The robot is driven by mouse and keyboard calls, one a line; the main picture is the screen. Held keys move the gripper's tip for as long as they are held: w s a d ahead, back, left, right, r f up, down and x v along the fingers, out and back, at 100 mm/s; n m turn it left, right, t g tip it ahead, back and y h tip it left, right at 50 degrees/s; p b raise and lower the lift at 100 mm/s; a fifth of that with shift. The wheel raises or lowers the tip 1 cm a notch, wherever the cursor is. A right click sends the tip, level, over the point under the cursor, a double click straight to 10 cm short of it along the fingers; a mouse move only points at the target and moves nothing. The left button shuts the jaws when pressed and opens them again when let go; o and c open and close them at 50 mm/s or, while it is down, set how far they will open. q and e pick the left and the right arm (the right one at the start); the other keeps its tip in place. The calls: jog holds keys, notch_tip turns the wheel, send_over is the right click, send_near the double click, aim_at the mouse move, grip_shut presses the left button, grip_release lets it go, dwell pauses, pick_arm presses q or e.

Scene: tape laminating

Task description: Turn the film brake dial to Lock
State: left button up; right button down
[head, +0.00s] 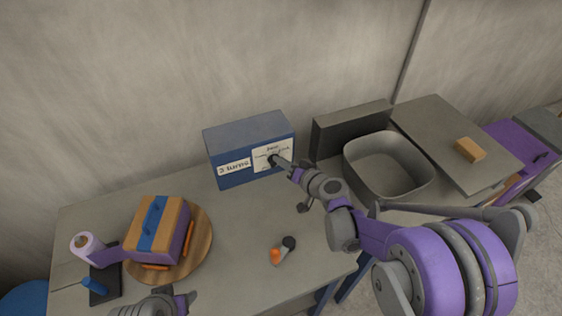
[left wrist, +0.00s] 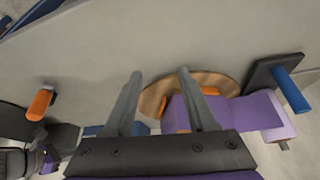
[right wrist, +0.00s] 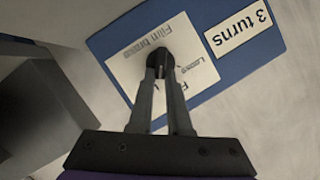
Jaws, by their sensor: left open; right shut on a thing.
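The film brake dial (right wrist: 160,57) is a dark knob on a white label plate (right wrist: 128,68) on the front of a blue box (head: 249,138). The label shows "Film brake" lettering, partly hidden by my fingers. My right gripper (head: 287,163) reaches the box front and is shut on the dial; in the right wrist view its fingertips (right wrist: 160,76) close around the knob. Which mark the dial points to cannot be read. My left gripper (left wrist: 158,75) is open and empty above the table, low in the head view.
A "3 turns" label (head: 235,168) is beside the dial plate. A round wooden board (head: 202,252) holds a purple and orange block (head: 158,229). An orange-tipped tool (head: 277,256) lies on the table. A grey basin (head: 388,167) is at right.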

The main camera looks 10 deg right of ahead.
pick_arm(q)
jog(key=shift+f+b, duration=0.4)
jog(key=shift+f, duration=0.05)
pick_arm(e)
jog(key=shift+d+f+m+y, duration=0.25)
jog(key=shift+m+y, duration=0.35)
jog(key=shift+m, duration=0.3)
jog(key=c, duration=0.9)
grip_release()
jog(key=shift+o, duration=0.2)
pick_arm(q)
jog(key=shift+r+p, duration=0.3)
pick_arm(e)
jog(key=v, duration=1)
jog(key=shift+s+d, duration=0.15)
jog(key=shift+s, duration=0.25)
